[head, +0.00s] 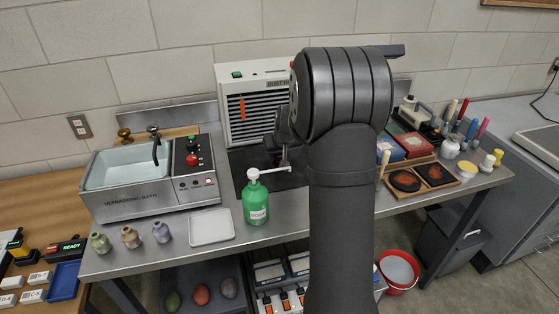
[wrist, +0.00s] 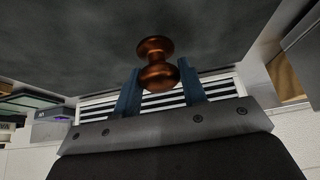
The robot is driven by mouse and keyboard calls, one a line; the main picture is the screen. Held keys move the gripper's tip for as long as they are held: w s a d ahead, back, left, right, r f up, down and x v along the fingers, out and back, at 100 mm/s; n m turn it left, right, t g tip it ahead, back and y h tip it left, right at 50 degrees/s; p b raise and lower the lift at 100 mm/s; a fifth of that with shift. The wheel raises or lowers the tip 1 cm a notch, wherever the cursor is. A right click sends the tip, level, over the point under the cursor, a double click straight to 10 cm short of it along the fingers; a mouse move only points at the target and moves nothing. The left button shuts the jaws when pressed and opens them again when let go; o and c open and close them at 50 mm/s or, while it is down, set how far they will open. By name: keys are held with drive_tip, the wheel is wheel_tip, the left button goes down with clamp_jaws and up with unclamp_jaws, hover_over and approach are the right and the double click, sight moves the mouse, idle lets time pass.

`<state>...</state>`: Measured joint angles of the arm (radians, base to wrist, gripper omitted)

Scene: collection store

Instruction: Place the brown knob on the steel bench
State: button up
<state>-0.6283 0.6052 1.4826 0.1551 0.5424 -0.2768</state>
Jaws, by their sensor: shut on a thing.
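The brown knob (wrist: 157,76), a shiny copper-brown spool shape, sits between the two blue fingers of my gripper (wrist: 160,68) in the wrist view. The fingers are shut on it. A dark grey surface lies beyond the knob; I cannot tell whether the two touch. In the head view my gripper is partly hidden by my arm, over the dark mat in front of the dust unit, and the knob cannot be made out. The steel bench (head: 285,220) runs across the head view, with bare metal along its front edge.
A green soap bottle (head: 256,203) and white tray (head: 211,227) stand at the front. Three small vases, including a purple one (head: 161,232), stand left of them. The ultrasonic bath (head: 130,203) is behind, left; the dust unit (head: 257,100) stands at the wall. Tools crowd the right end.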

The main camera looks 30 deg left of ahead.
sight(280, 158)
drive_tip(key=shift+f, duration=1.5)
drive_tip(key=o, duration=1.1)
drive_tip(key=shift+f, duration=0.15)
drive_tip(key=r, duration=0.5)
drive_tip(key=s+d+r, duration=0.1)
drive_tip(key=r, duration=0.2)
drive_tip(key=shift+r, duration=0.35)
drive_tip(key=shift+o, duration=0.4)
drive_tip(key=shift+r, duration=0.6)
